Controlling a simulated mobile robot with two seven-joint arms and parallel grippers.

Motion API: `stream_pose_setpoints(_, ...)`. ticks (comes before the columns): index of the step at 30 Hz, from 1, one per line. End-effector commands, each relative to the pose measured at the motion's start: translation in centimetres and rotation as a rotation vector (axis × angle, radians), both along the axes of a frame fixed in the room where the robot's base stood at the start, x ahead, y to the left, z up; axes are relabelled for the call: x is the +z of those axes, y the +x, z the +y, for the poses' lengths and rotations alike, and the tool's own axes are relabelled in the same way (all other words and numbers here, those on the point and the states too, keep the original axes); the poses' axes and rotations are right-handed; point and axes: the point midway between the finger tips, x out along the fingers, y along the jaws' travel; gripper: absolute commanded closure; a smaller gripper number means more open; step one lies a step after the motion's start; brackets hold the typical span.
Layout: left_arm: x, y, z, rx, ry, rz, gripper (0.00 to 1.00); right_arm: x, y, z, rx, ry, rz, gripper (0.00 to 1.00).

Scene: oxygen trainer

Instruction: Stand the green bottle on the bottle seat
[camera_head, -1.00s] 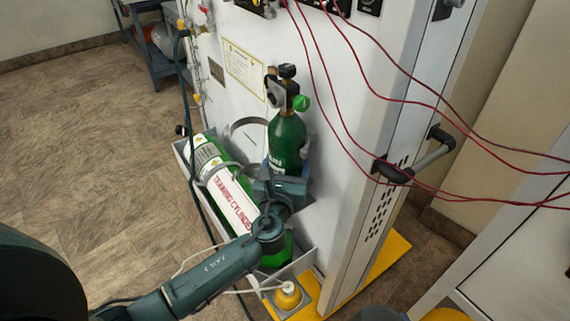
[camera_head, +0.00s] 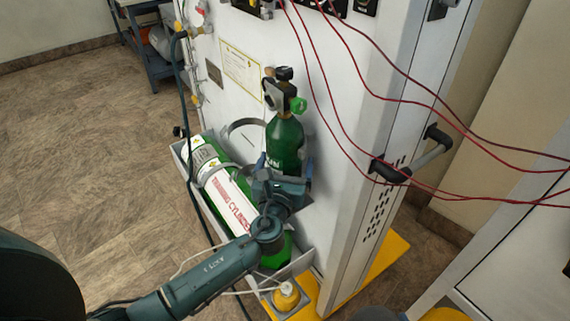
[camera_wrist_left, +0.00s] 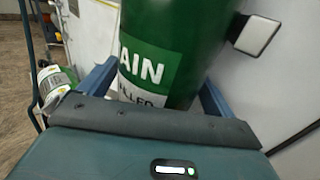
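The green bottle (camera_head: 285,142) stands nearly upright against the white panel, with a dark valve on top and a green knob at its side. My left gripper (camera_head: 282,172) is at its lower part, one finger on each side. In the left wrist view the bottle (camera_wrist_left: 170,45) fills the space between the blue fingers, which look shut on it. The bottle's base is hidden behind my gripper, so I cannot see what is under it. The bottle seat cannot be made out clearly. My right gripper is not in view.
A large green and white training cylinder (camera_head: 226,195) lies tilted in a grey tray (camera_head: 298,264) left of the bottle. A grey hoop (camera_head: 240,124) is on the panel beside the bottle. Red cables (camera_head: 325,125) hang to the right. A yellow item (camera_head: 286,296) sits below.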

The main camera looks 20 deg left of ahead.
Motion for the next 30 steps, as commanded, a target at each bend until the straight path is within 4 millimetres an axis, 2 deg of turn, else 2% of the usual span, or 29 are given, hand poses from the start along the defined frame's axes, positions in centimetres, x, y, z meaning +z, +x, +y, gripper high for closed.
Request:
stream_pose_setpoints(8,-0.3,-0.1,0.0,0.000,0.000,0.006,0.03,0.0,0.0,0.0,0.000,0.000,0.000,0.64)
stream_pose_setpoints(9,-1.1,-0.3,0.1,0.001,0.001,0.022,0.03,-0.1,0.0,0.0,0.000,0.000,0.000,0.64)
stream_pose_setpoints(14,-1.0,-1.0,0.0,0.001,0.002,0.018,0.03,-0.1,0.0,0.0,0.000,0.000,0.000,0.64)
stream_pose_setpoints(17,-0.9,-2.5,-0.2,0.000,0.001,0.016,0.03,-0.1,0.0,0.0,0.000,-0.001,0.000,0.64)
stream_pose_setpoints(24,-0.6,-7.8,-0.9,0.001,-0.001,0.011,0.03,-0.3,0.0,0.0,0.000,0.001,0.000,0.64)
stream_pose_setpoints(30,-0.4,-11.4,-1.3,0.000,-0.001,0.007,0.03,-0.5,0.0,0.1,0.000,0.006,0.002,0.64)
